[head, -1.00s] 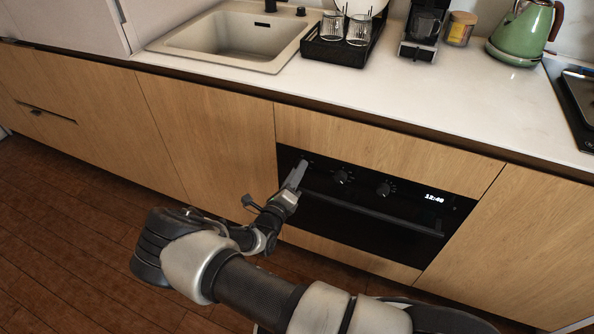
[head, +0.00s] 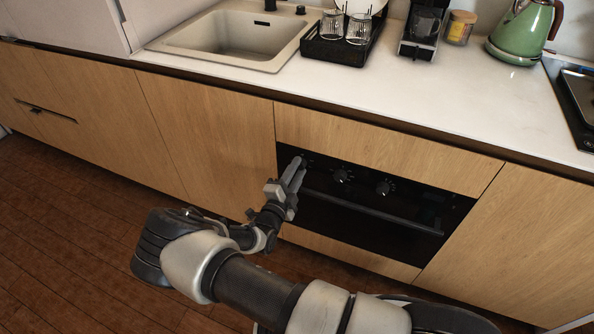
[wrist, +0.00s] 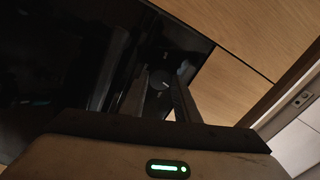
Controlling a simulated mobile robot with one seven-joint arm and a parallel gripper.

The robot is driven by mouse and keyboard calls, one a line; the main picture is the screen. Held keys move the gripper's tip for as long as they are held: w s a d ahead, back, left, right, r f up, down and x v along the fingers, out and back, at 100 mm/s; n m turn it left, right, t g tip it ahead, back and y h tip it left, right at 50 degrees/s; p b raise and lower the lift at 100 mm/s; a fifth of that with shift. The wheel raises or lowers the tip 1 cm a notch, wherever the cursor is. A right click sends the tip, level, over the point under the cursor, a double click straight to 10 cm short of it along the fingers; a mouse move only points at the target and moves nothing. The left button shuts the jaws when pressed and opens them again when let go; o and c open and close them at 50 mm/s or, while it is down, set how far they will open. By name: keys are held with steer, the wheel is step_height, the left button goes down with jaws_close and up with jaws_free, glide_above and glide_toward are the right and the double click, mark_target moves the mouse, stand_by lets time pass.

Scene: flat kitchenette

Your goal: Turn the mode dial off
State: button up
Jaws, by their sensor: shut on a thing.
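The black oven (head: 350,218) is built into the wooden cabinet front. Its control panel has dials along the top. My gripper (head: 298,164) is at the panel's left end, shut on the leftmost dial. In the wrist view this dial (wrist: 159,81) shows between my two fingers, with a light mark on its face. My fingers hide it in the head view. The middle dial (head: 341,176) and the right dial (head: 384,188) are free. Any labels are too small to read. The oven's display area at the right of the panel is dark.
The oven handle (head: 372,210) runs across the door just below the dials, close to my gripper. The white countertop (head: 430,95) overhangs above, with a sink (head: 235,38), a black dish rack (head: 343,48) and a green kettle (head: 520,35) on it. The floor in front is clear.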

steer(key=shift+n, duration=1)
steer(key=o, duration=1)
steer(key=shift+o, duration=0.2)
steer(key=p+v, duration=0.2)
steer(key=v, duration=1.5)
steer(key=shift+s, duration=0.2)
